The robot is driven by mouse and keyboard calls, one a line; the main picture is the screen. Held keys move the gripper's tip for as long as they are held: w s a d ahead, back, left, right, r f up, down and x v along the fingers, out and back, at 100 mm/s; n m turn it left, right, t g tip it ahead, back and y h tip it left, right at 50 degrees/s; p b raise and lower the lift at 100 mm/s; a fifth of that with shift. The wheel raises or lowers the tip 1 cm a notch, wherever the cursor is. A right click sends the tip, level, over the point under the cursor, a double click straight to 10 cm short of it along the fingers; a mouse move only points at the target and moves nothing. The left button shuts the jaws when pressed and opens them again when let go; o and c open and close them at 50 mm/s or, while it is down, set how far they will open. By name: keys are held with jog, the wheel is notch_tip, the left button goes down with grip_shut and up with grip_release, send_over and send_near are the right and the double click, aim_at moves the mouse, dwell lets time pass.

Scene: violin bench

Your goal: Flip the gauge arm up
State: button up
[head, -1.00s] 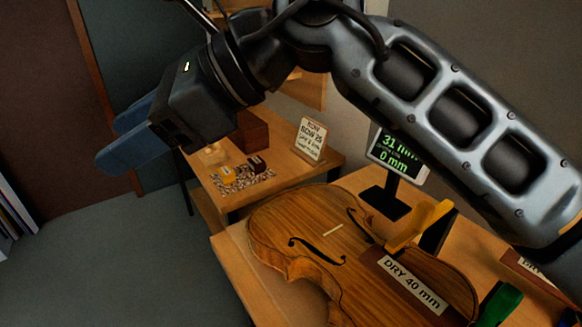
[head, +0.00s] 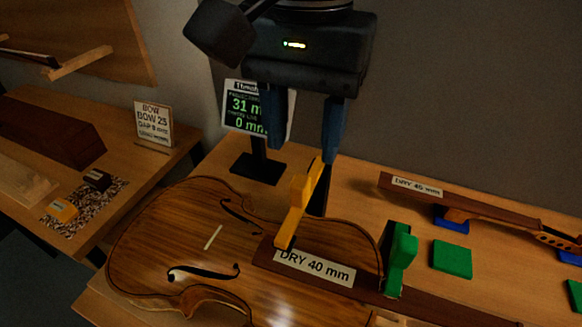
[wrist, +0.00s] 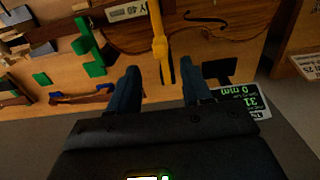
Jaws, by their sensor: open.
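The yellow gauge arm (head: 296,208) slants from a dark post (head: 318,197) down toward the fingerboard labelled "DRY 40 mm" (head: 313,268) on the violin (head: 180,225). My gripper (head: 304,154) is open and points down above the arm's upper end, its blue fingers spread to either side. In the wrist view the gauge arm (wrist: 159,45) runs between the two fingertips (wrist: 160,72), with nothing gripped. I cannot tell whether either finger touches it. A display (head: 240,108) reading 31 and 0 mm stands behind, partly covered by a finger.
A green clamp-like piece (head: 398,260) stands right of the gauge arm. A side table (head: 100,190) with a bow sign (head: 154,124) is at left.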

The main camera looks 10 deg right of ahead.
aim_at(300, 180)
notch_tip(300, 180, down, 7)
jog(key=shift+a+f+p, duration=0.1)
jog(key=shift+f+p, duration=0.05)
jog(key=shift+p, duration=0.25)
jog(key=shift+c, duration=0.5)
grip_shut()
